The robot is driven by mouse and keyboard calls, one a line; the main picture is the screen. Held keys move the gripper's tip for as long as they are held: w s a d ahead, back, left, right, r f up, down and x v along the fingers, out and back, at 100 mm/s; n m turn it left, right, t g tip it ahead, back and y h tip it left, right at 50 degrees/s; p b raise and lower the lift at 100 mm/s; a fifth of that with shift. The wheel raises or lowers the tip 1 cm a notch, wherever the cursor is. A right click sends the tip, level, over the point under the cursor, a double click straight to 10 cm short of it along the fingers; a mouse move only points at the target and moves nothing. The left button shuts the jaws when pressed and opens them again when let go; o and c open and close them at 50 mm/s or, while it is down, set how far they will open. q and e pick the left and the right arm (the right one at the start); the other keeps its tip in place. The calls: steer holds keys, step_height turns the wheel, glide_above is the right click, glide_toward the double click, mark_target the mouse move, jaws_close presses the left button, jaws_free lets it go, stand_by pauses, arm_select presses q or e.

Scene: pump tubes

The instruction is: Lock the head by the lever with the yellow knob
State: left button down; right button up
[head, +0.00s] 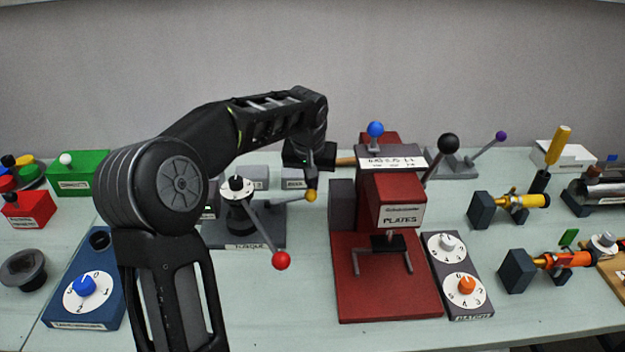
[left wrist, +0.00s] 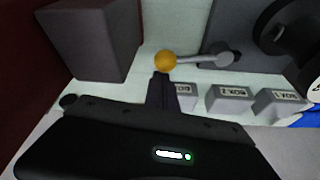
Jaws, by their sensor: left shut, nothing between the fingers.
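The yellow knob (head: 311,195) sits at the right end of a short grey lever on the device labelled TORQUE (head: 245,246). In the left wrist view the knob (left wrist: 165,61) is whole, and its grey lever (left wrist: 205,60) runs right to a round pivot. My left gripper (head: 311,176) points down just above and behind the knob. Its shut fingers (left wrist: 162,80) end right beside the knob in the wrist view; I cannot tell whether they touch it. My right gripper is not in view.
A longer lever with a red knob (head: 281,260) leans toward the front. The red PLATES press (head: 390,290) stands close on the right, with a dark block (head: 342,204) beside it. Small labelled boxes (left wrist: 229,98) stand behind. The table front between TORQUE and the blue dial box (head: 98,318) is clear.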

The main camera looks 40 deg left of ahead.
mark_target(315, 193)
arm_select(q)
steer(key=shift+s+d+m, duration=0.3)
steer(key=shift+m, duration=0.2)
steer(key=shift+s+d+m+h, duration=0.35)
steer(key=shift+s+m, duration=0.1)
steer(key=shift+m, duration=0.3)
steer(key=shift+s+d+m+h, duration=0.35)
steer(key=shift+s+m, duration=0.1)
steer(key=shift+m, duration=0.3)
steer(key=shift+s+d+m+h, duration=0.3)
steer(key=shift+s+m, duration=0.35)
steer(key=shift+m, duration=0.15)
steer(key=s+m, duration=0.1)
steer(key=s+m+h, duration=0.1)
steer(key=shift+d+m, duration=0.3)
steer(key=shift+m, duration=0.1)
steer(key=s+m+b, duration=0.1)
steer(key=s+m, duration=0.1)
steer(key=shift+s+f+m+h, duration=0.1)
steer(key=shift+m+h, duration=0.2)
steer(key=shift+h, duration=0.1)
steer(key=shift+s+m+b, duration=0.3)
steer(key=shift+s+m, duration=0.4)
steer(key=shift+m, duration=0.1)
steer(key=shift+s+a+b, duration=0.2)
steer(key=shift+s+a, duration=0.05)
steer(key=shift+s, duration=0.25)
steer(key=shift+s+a+b, duration=0.2)
steer(key=shift+s, duration=0.25)
